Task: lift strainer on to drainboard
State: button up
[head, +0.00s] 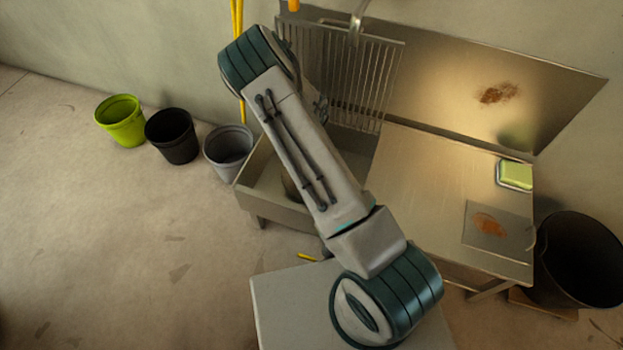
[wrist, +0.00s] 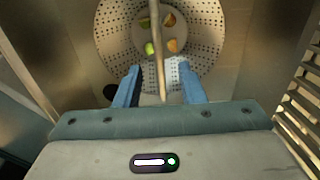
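The strainer (wrist: 112,45) is a round, perforated metal bowl in the wrist view, with a few green and orange pieces inside. Its thin, straight handle (wrist: 158,70) runs down the picture between my blue fingers. My gripper (wrist: 160,78) is open, with one finger on each side of the handle and visible gaps. It appears to be over the sink basin (head: 262,178); in the head view my arm hides the gripper and most of the strainer. The drainboard (head: 425,175) is the flat metal top right of the basin.
On the drainboard lie a green sponge in a dish (head: 514,176) and a square plate with a rusty patch (head: 480,225). A slatted rack (head: 375,80) stands upright behind the basin. A black bin (head: 580,265) stands right; several buckets stand left. The drainboard's left and middle are clear.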

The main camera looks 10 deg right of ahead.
jog(key=shift+f+b, duration=1.65)
jog(key=shift+f, duration=2.4)
jog(key=shift+f, duration=0.25)
grip_shut()
